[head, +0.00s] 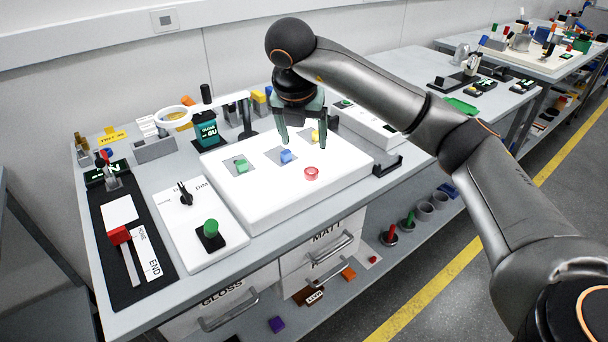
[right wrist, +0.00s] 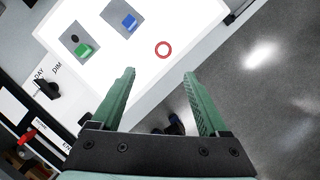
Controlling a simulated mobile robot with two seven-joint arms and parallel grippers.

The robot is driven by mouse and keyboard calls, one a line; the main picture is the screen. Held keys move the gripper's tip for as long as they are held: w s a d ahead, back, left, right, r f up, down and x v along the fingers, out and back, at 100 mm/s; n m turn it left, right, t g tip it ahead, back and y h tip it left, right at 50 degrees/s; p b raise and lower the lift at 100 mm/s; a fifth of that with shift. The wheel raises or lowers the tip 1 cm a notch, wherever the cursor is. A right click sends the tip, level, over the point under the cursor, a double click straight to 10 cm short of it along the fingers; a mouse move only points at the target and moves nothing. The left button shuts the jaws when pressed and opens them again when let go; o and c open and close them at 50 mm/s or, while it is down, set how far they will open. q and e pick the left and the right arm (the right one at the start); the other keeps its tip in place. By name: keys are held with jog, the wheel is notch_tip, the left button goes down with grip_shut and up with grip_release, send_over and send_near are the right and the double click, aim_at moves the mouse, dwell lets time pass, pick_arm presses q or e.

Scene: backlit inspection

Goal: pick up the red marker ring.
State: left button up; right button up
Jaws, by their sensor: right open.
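The red marker ring (head: 311,173) lies on the white light box (head: 262,205) near its front right edge. In the right wrist view the red ring (right wrist: 163,49) lies flat on the bright surface, beyond the fingertips and between their lines. My right gripper (head: 302,146) is open and empty, above the light box and apart from the ring. Its two green fingers also show in the right wrist view (right wrist: 160,72). My left gripper is not in view.
A blue block (head: 286,156), a green block (head: 241,166) and a yellow block (head: 316,136) sit on the light box. A ring-shaped magnifier lamp (head: 173,117) stands behind left. A control panel with a green button (head: 211,228) is at the left.

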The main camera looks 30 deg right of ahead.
send_over(311, 171)
jog(key=s+a, duration=0.2)
notch_tip(311, 171, down, 6)
jog(key=shift+w+a+f, duration=0.1)
jog(key=shift+a, duration=0.05)
jog(key=shift+d+p+x, duration=0.2)
jog(key=shift+p+x, duration=0.25)
jog(key=shift+x, duration=2.25)
grip_shut()
